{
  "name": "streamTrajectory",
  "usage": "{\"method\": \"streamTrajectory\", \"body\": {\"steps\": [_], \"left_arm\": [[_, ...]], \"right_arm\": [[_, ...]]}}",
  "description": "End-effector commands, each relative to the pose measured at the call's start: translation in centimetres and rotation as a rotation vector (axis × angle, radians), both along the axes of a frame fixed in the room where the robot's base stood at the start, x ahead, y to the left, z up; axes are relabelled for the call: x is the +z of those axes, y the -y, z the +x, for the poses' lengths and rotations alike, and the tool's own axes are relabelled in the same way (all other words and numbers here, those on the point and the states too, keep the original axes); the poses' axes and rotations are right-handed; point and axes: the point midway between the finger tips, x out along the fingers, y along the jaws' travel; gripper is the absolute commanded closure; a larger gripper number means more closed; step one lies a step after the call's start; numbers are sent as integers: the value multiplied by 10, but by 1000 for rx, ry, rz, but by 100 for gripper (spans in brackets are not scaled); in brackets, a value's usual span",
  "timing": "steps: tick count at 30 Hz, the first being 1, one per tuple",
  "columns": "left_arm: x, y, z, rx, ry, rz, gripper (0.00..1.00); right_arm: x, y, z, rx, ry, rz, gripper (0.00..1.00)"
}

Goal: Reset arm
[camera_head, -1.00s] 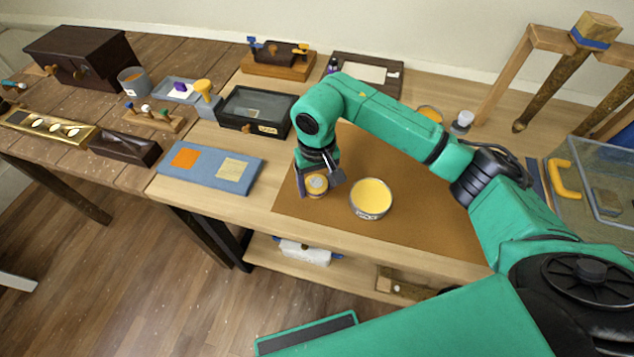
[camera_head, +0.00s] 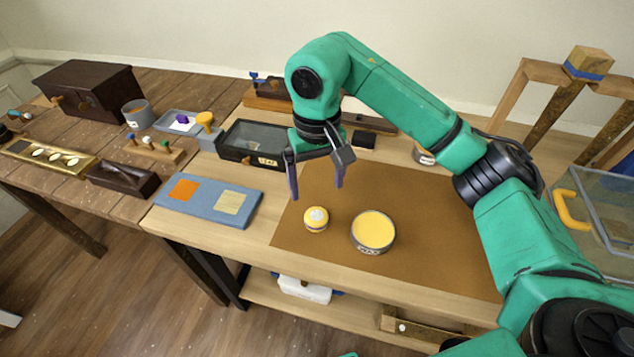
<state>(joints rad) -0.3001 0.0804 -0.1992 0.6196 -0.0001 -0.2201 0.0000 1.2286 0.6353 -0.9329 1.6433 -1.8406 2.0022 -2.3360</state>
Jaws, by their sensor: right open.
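My right gripper (camera_head: 316,192) is open and empty. Its two fingers point down, raised above the brown mat (camera_head: 430,220) on the wooden table. A small yellow round piece with a pale top (camera_head: 316,219) stands on the mat just below the fingers, apart from them. A round tin with yellow contents (camera_head: 373,232) stands to its right on the mat. My right arm reaches in from the right and hides part of the table's back. My left gripper is not in view.
A blue board with an orange and a cream square (camera_head: 210,201) lies left of the mat. A dark box with a glass lid (camera_head: 253,142) stands behind it. A wooden frame (camera_head: 520,95) and a clear bin with a yellow handle (camera_head: 600,200) stand at the right.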

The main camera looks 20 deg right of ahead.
Motion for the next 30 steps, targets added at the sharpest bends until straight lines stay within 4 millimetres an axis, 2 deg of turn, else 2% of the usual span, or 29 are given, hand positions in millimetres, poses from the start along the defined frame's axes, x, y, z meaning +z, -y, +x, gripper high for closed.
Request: {"method": "streamTrajectory", "body": {"steps": [3,17,24,30], "left_arm": [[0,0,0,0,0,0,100],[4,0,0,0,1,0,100],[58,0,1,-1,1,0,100],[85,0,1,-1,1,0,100]], "right_arm": [[6,0,0,-1,-1,0,6],[10,0,0,0,-1,0,6],[64,0,0,0,0,0,6],[91,0,0,0,-1,0,6]]}}
